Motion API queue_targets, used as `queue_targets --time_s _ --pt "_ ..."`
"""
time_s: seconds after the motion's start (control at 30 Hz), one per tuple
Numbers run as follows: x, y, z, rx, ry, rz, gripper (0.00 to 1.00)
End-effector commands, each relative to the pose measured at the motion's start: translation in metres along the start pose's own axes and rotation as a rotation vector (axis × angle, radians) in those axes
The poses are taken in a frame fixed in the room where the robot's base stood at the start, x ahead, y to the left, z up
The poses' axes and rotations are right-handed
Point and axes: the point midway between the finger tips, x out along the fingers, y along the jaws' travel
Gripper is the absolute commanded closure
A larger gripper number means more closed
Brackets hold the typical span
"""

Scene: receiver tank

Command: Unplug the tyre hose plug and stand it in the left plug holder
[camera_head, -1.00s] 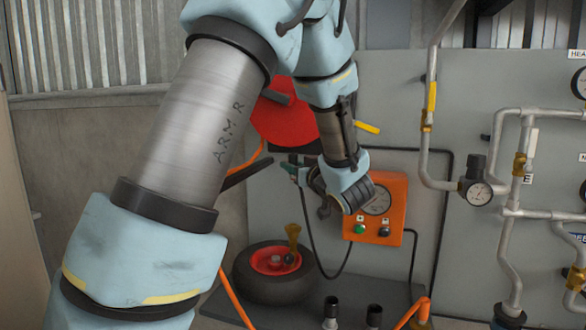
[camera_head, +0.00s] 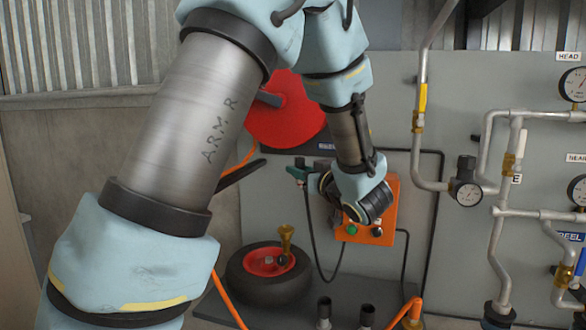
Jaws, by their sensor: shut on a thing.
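My gripper (camera_head: 310,182) is at the end of my arm, left of the orange gauge box and partly hidden by my wrist. It appears shut on a teal-and-dark piece (camera_head: 298,173), which I take for the tyre hose plug; the grip itself is hard to see. A thin black hose (camera_head: 312,235) hangs from it and loops up toward the box. Two dark upright holders stand at the bottom of the view: the left plug holder (camera_head: 324,311) and the right one (camera_head: 367,315). Both are cut off low, and the left one looks empty.
The orange gauge box (camera_head: 384,233) is on the grey panel behind my wrist. A tyre with a red hub (camera_head: 268,265) and a brass fitting (camera_head: 286,240) lies left of the holders. An orange hose end (camera_head: 411,312) stands right of them. Pipes and gauges (camera_head: 467,188) fill the right.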

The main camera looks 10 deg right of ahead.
Motion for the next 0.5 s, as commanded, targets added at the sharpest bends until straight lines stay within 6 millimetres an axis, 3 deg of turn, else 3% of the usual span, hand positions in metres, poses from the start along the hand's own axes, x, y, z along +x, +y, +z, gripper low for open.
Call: queue_targets --time_s 0.5 --pt "-0.044 0.010 0.000 0.001 0.000 0.002 1.00"
